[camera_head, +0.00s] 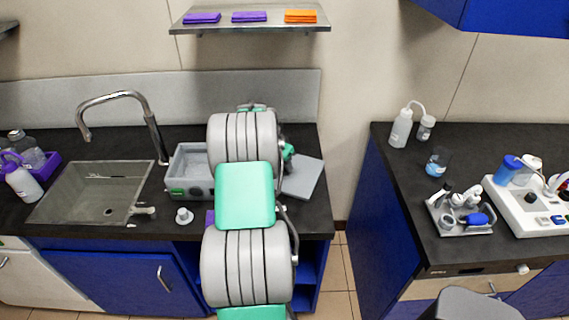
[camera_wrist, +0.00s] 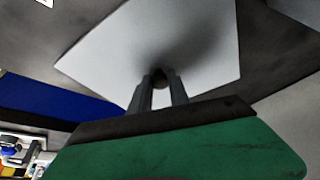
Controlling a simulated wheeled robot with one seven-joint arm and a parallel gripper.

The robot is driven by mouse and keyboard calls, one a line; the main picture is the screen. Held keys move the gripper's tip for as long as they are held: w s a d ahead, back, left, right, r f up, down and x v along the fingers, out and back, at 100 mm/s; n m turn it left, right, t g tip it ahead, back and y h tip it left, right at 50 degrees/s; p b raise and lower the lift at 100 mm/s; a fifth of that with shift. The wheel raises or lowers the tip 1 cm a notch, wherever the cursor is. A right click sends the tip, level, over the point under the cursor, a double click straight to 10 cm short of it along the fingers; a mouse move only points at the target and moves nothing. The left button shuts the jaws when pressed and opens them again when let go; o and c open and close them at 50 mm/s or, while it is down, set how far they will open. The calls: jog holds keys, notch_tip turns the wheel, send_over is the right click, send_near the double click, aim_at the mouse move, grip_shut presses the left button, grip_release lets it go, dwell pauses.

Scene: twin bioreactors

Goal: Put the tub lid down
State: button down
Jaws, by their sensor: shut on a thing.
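The tub lid is a flat light-grey panel (camera_head: 305,178) at the right end of the left counter in the head view, partly hidden by my arm. It fills the upper middle of the wrist view (camera_wrist: 205,35). My gripper (camera_wrist: 161,80) is shut on the lid, with its fingertips at a small dark part on the lid's face. In the head view my arm hides the gripper. I cannot tell whether the lid touches the counter. The grey tub (camera_head: 178,178) stands just left of the lid, open at the top, partly behind my arm.
A sink (camera_head: 95,193) with a tall tap (camera_head: 150,130) lies left of the tub. A small white object (camera_head: 184,216) stands in front of the tub. A gap separates this counter from the right counter (camera_head: 390,170), which holds bottles and instruments. A shelf (camera_head: 270,24) hangs above.

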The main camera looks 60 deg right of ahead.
jog(key=c, duration=1.7)
grip_release()
jog(key=shift+f, duration=0.25)
jog(key=o, duration=0.5)
jog(key=shift+r, duration=0.1)
jog(key=shift+c, duration=0.2)
jog(key=shift+r, duration=0.1)
